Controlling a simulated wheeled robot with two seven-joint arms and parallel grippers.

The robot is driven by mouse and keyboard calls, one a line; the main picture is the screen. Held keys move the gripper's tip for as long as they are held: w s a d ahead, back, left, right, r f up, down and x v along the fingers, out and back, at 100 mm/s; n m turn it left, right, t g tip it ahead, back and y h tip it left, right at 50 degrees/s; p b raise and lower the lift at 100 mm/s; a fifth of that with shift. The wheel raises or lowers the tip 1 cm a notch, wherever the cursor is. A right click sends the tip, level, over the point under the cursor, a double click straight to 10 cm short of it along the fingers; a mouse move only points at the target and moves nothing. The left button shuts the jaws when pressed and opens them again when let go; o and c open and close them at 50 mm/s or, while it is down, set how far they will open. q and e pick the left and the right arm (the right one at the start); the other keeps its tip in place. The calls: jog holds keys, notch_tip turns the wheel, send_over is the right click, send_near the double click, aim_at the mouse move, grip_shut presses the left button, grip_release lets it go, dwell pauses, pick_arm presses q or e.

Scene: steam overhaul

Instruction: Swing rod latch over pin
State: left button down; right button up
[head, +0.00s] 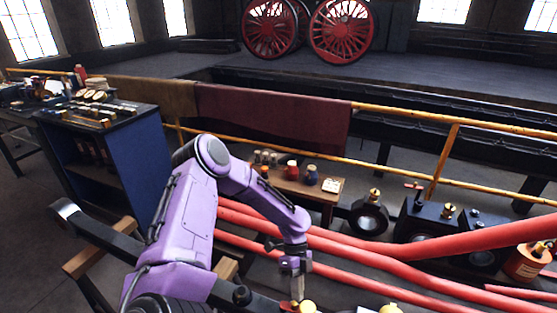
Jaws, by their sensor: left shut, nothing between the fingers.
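My left gripper (296,292) points down near the bottom edge, just right of centre. It is shut with nothing between its fingers. Long red rods (385,252) run from the middle to the right, partly behind my purple left arm. A round yellow-brass part (307,307) sits right beside the fingertips, cut by the bottom edge; I cannot tell whether they touch. Another brass part (390,309) is at the bottom edge further right. I cannot make out clearly which piece is the rod latch or the pin. My right gripper is not in view.
A small wooden bench (320,195) with jars stands behind the rods. Dark blocks with brass fittings (449,211) and an orange can (523,263) are at right. A blue cabinet (128,165) stands at left. A yellow railing (450,150) runs behind, draped with cloths.

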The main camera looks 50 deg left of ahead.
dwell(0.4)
pick_arm(q)
jog(key=w+a+r+b, duration=0.1)
jog(key=w+a+r, duration=0.5)
jog(key=a+r, duration=0.1)
jog(key=shift+w+r, duration=0.25)
jog(key=shift+r, duration=0.25)
jog(key=shift+s, duration=0.1)
